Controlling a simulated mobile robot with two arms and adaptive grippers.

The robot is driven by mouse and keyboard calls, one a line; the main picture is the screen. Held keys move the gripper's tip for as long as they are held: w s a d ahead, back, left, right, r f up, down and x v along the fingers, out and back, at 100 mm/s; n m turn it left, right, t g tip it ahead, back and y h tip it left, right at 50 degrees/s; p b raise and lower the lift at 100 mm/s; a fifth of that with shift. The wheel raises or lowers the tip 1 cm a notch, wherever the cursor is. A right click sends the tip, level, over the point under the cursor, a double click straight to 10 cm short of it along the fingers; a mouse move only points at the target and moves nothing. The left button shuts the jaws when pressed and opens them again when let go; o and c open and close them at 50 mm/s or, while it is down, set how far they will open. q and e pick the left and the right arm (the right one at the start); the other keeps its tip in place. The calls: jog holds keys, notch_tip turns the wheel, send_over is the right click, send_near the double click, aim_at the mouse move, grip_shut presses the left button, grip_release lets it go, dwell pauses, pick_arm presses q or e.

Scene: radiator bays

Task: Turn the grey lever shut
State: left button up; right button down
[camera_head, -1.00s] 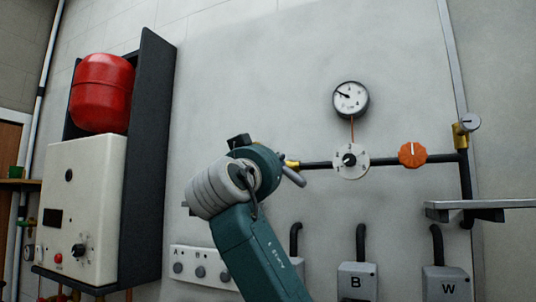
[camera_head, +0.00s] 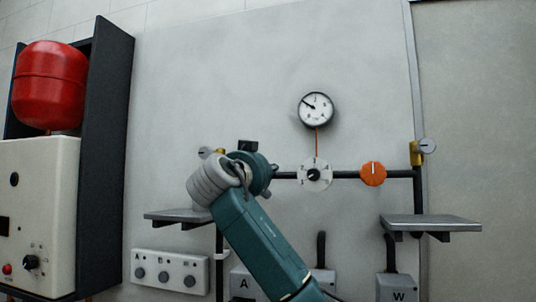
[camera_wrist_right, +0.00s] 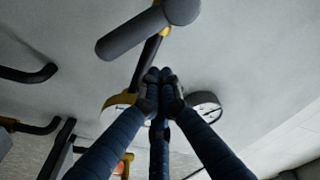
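The grey lever (camera_wrist_right: 148,30) shows in the right wrist view as a thick grey bar with a round hub, on a dark pipe with brass fittings. My right gripper (camera_wrist_right: 160,76) has its dark blue fingers drawn together at the tips, with nothing seen between them. The tips appear below the lever in that view, apart from it in the picture; the depth between them is unclear. In the head view, my teal right wrist hides the lever and most of the gripper. My left gripper is in neither view.
A black pipe (camera_head: 344,175) carries a white dial (camera_head: 315,175) and an orange knob (camera_head: 373,173). A gauge (camera_head: 316,110) sits above. Grey shelves jut out at left (camera_head: 180,215) and right (camera_head: 430,222). A boiler (camera_head: 38,215) and red tank (camera_head: 50,88) stand at far left.

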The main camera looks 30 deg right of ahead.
jog(key=shift+w+a+f+p, duration=0.25)
jog(key=shift+a+f, duration=0.2)
jog(key=shift+f, duration=0.15)
jog(key=shift+w+a+f+p, duration=0.25)
jog(key=shift+a+f, duration=0.15)
jog(key=shift+f, duration=0.15)
jog(key=shift+s, duration=0.1)
